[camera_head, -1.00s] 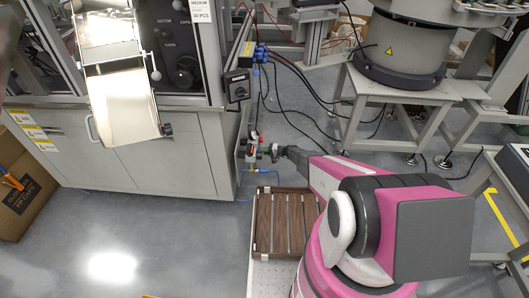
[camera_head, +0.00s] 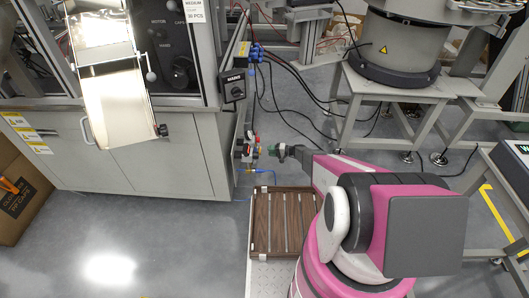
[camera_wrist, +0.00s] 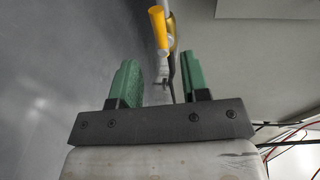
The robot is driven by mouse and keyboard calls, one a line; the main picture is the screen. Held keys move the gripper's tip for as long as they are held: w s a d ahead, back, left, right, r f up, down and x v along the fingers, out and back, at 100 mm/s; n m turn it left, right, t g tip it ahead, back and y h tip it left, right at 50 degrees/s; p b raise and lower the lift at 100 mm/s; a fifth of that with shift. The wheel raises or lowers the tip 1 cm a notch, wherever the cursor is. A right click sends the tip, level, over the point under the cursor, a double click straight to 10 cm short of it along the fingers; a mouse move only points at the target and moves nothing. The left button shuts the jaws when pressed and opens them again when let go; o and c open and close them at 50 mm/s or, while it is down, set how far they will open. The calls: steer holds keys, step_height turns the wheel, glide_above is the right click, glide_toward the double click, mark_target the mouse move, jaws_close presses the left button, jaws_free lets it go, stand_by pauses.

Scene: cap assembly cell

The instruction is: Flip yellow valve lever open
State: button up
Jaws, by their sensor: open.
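The yellow valve lever (camera_wrist: 158,28) shows in the wrist view, at the top centre, ahead of the gap between my fingers. It is tilted slightly and joins a thin metal fitting and pipe behind it. My gripper (camera_wrist: 156,75) has two green fingers spread apart, with nothing held between them. In the head view my gripper (camera_head: 276,150) is just right of the small valve assembly (camera_head: 247,150) on the cabinet's side, with a small gap between them. The lever itself is too small to make out there.
A grey cabinet (camera_head: 165,155) stands left of the valve. A slatted brown wooden crate (camera_head: 283,222) lies below my gripper. Black cables (camera_head: 290,110) run across the floor behind. A grey stand (camera_head: 395,92) is at the back right. Open floor lies at the lower left.

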steer(key=shift+v, duration=2)
steer(key=s+d+r+n+g+h, duration=0.1)
steer(key=s+r+g+h, duration=0.15)
steer(key=s+r, duration=0.6)
steer(key=s+d+r+n+g+h, duration=0.1)
steer(key=s+r+h, duration=0.3)
steer(key=r, duration=0.8)
steer(key=s+d+r+h, duration=0.4)
steer(key=s+d+r, duration=0.1)
steer(key=s+r, duration=0.5)
steer(key=s+d+r+h, duration=0.5)
steer(key=s+r, duration=0.5)
steer(key=r, duration=0.2)
steer(key=shift+s+d+m+t, duration=0.3)
steer(key=shift+d+t, duration=0.05)
steer(key=shift+d, duration=0.05)
steer(key=shift+r, duration=0.1)
